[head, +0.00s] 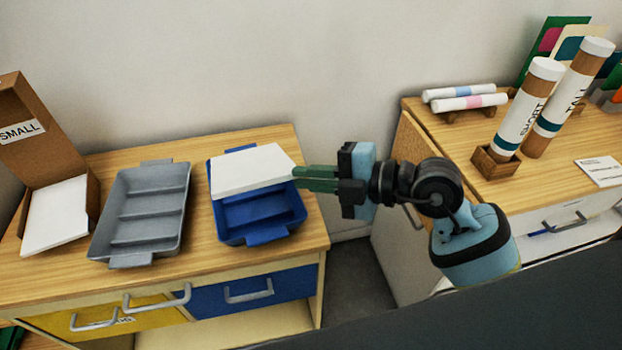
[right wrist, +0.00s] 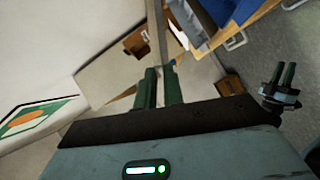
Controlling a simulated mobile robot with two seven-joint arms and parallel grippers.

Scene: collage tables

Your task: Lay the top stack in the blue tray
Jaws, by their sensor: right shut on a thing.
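My right gripper (head: 305,178) is shut on the near right edge of a flat white stack (head: 250,167). The stack is over the back half of the blue tray (head: 262,237) and hides that part of it; I cannot tell whether it touches the tray. The front of the tray shows empty. In the right wrist view the fingers of my right gripper (right wrist: 160,88) point up, and a pale slab (right wrist: 115,75) lies beyond them. My left gripper (right wrist: 283,78) shows small at the right of that view, its opening unclear.
A grey tray (head: 140,212) with compartments stands left of the blue one. A brown box marked SMALL (head: 28,115) holds another white stack (head: 57,213). On the right table (head: 555,180) stand tall tubes (head: 530,107) and lying rolls (head: 460,98). A gap separates the tables.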

